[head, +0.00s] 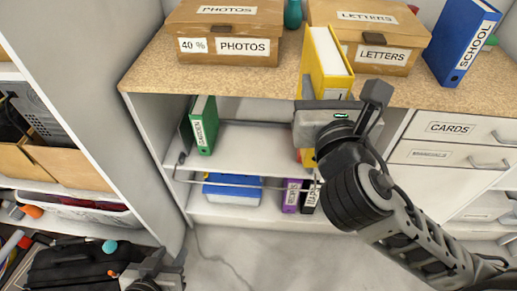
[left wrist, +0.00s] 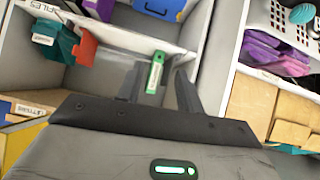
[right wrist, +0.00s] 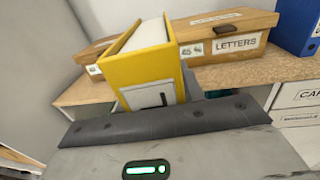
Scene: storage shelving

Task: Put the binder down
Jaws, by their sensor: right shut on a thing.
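The yellow binder (head: 329,68) is upright at the front of the wood-topped counter (head: 150,78), between two cardboard boxes. It also shows large in the right wrist view (right wrist: 140,72). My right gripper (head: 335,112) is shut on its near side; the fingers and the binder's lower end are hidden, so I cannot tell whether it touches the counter. My left gripper (head: 158,271) is low at the bottom left of the head view, away from the binder. In the left wrist view its fingers (left wrist: 158,90) stand apart with nothing between them.
The photos boxes (head: 222,50) stand left of the binder, the letters boxes (head: 375,58) right and behind. A blue school binder (head: 461,42) is farther right. Bare counter shows at the left front.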

